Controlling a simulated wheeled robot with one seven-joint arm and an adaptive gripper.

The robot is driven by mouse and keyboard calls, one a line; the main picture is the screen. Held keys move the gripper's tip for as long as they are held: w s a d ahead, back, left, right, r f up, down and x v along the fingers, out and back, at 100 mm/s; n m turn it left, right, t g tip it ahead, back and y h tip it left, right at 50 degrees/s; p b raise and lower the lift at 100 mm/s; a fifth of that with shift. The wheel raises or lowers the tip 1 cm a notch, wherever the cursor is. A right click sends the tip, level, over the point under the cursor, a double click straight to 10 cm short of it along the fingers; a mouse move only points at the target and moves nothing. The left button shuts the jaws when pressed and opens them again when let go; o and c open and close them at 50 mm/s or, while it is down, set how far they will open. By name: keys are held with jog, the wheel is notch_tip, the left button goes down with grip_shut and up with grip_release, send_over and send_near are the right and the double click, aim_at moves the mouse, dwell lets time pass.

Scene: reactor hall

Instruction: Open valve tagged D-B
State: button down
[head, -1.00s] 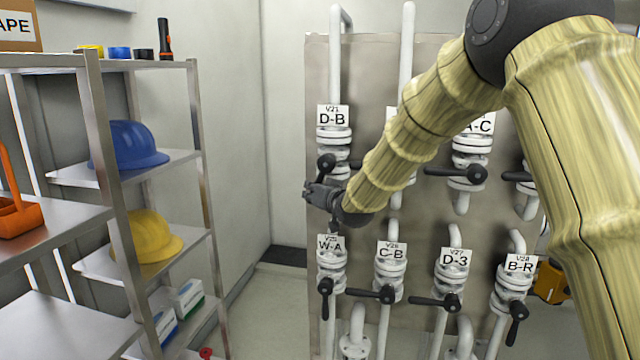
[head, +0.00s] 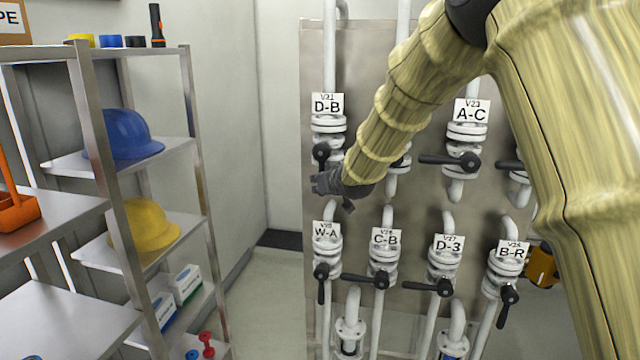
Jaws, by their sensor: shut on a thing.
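The valve tagged D-B (head: 328,104) is at the upper left of the valve panel, with white flanges and a white pipe. Its black lever (head: 321,153) points down from its hub, and the lever's lower end is hidden at the gripper. My gripper (head: 322,182) is just below the hub, shut on that lever. My forearm comes in from the upper right and covers the valve to the right of D-B, including its tag.
Valve A-C (head: 471,112) is to the right, with its lever sideways. Valves W-A (head: 326,233), C-B (head: 385,239), D-3 (head: 447,244) and B-R (head: 511,252) form the lower row. A metal shelf (head: 85,130) with helmets stands at the left.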

jog(key=shift+d+f, duration=0.1)
jog(key=c, duration=1.3)
grip_release()
jog(key=shift+d, duration=0.1)
jog(key=v, duration=1.2)
